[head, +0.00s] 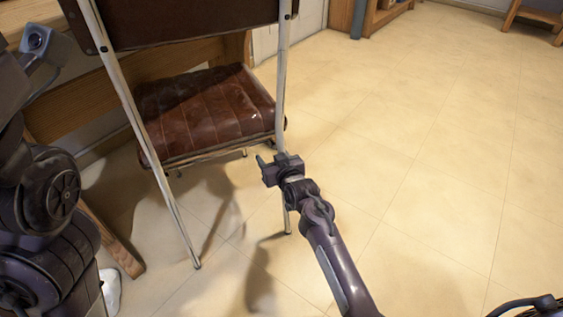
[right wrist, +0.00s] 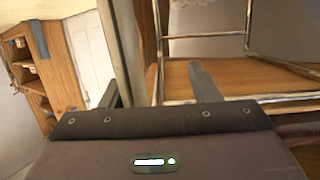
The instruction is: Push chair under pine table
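The chair has a brown padded seat (head: 205,112), a dark backrest and pale metal legs. It stands upright in the upper left of the head view, back towards me. The pine table (head: 80,98) is beyond it and to the left, largely hidden by the chair and my left arm. My right gripper (head: 270,170) is beside the chair's right rear leg. In the right wrist view its two fingers (right wrist: 158,88) are apart, with a metal chair tube (right wrist: 155,45) showing in the gap. Contact is unclear. My left arm is at the left edge; its fingers cannot be made out.
The tiled floor (head: 430,140) is clear to the right of the chair. Wooden furniture (head: 375,15) stands at the back, and a wooden stool or table leg (head: 512,15) is at the upper right. A small white object (head: 109,291) lies at the lower left.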

